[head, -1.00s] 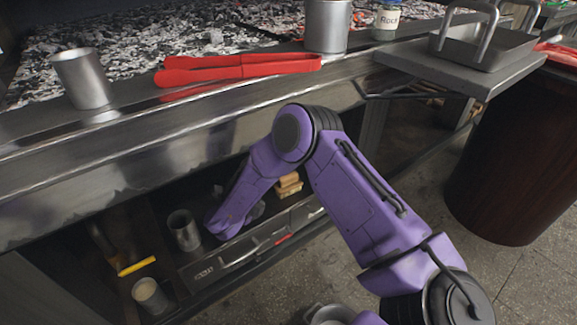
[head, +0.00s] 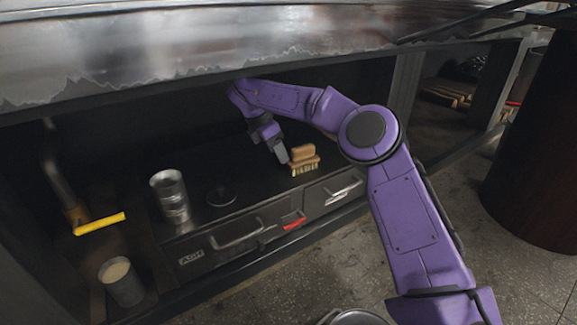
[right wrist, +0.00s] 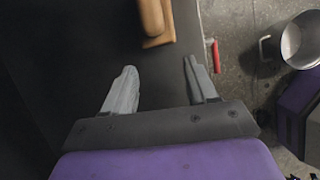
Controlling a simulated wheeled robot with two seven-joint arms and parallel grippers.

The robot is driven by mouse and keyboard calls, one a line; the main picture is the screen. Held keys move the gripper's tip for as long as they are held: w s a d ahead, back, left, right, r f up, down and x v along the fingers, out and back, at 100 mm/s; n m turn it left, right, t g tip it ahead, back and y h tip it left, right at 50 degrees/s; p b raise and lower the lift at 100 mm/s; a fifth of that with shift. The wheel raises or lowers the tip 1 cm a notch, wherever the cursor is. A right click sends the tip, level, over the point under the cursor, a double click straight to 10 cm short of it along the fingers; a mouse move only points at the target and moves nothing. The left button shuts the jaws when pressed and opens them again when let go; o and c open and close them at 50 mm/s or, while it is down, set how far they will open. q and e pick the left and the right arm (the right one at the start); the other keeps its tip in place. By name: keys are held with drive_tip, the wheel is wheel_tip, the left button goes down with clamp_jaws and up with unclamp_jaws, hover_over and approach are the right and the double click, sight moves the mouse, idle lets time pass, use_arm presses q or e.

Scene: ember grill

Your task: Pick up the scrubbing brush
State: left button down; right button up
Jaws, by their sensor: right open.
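The scrubbing brush (head: 304,154), with a brown wooden block and pale bristles, sits on the dark shelf top above the drawers under the grill. In the right wrist view the brush (right wrist: 154,22) shows at the top edge, partly cut off, ahead of the fingertips. My right gripper (head: 282,154) is just left of the brush in the head view, pointing down. In the right wrist view my right gripper (right wrist: 160,78) has its fingers wide apart with nothing between them. My left gripper is not in view.
A metal can (head: 170,195) stands left on the shelf, near a round dark lid (head: 221,196). A yellow-handled tool (head: 100,223) and a cup (head: 122,281) are further left. The grill's front edge (head: 200,50) overhangs the shelf. A metal pot (right wrist: 302,42) stands on the floor.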

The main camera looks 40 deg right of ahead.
sight(302, 146)
drive_tip(key=d, duration=0.3)
drive_tip(key=shift+s+d, duration=0.15)
drive_tip(key=shift+s, duration=0.15)
drive_tip(key=d, duration=0.4)
drive_tip(key=shift+s+d+r+p, duration=0.1)
drive_tip(key=shift+s+p, duration=0.3)
drive_tip(key=shift+b+x, duration=0.7)
drive_tip(key=shift+x, duration=0.1)
drive_tip(key=shift+r, duration=0.1)
drive_tip(key=shift+c, duration=0.9)
clamp_jaws()
